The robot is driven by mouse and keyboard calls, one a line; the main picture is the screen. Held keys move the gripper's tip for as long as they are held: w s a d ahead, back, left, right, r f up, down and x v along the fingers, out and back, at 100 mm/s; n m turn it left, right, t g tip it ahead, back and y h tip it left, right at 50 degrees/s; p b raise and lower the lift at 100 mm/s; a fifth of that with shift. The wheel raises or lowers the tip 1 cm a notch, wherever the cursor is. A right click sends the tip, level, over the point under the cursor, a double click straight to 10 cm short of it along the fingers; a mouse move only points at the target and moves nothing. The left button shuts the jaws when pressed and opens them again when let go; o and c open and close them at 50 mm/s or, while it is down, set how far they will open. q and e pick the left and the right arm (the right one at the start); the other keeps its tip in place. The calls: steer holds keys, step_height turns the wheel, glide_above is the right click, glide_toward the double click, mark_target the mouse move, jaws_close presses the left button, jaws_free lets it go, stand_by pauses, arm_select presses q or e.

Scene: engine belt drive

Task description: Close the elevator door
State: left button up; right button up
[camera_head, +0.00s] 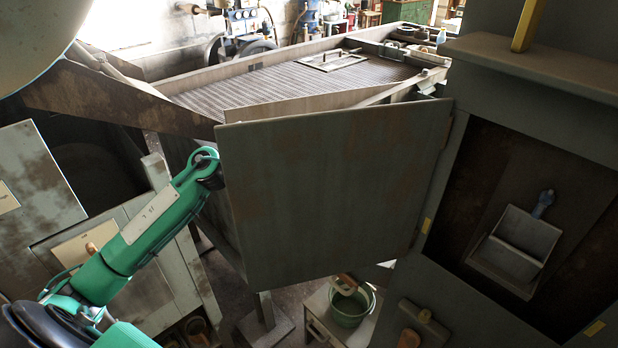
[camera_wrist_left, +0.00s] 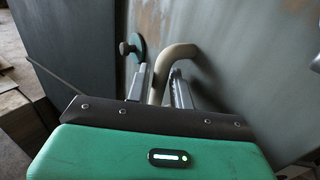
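The elevator door (camera_head: 335,190), a worn grey-green metal panel, stands swung wide open to the left of the dark elevator opening (camera_head: 490,165), with its right edge near the frame. My green left arm reaches up to the door's left edge, and its gripper is hidden behind the door in the head view. In the left wrist view a beige bent handle (camera_wrist_left: 183,50) stands out from the door surface. My left gripper (camera_wrist_left: 161,78) has its two fingers apart, one on each side of the handle; I see no clear grip on it. My right gripper is out of view.
A green round knob (camera_wrist_left: 137,48) sits left of the handle. A long metal-grated bench (camera_head: 290,85) stands behind the door. A green bucket (camera_head: 352,305) on a small stand is below the door. Grey cabinets (camera_head: 40,185) stand at left.

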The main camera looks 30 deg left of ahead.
arm_select(q)
steer(key=shift+w+d, duration=0.1)
steer(key=shift+d, duration=0.6)
steer(key=shift+a, duration=0.1)
jaws_close()
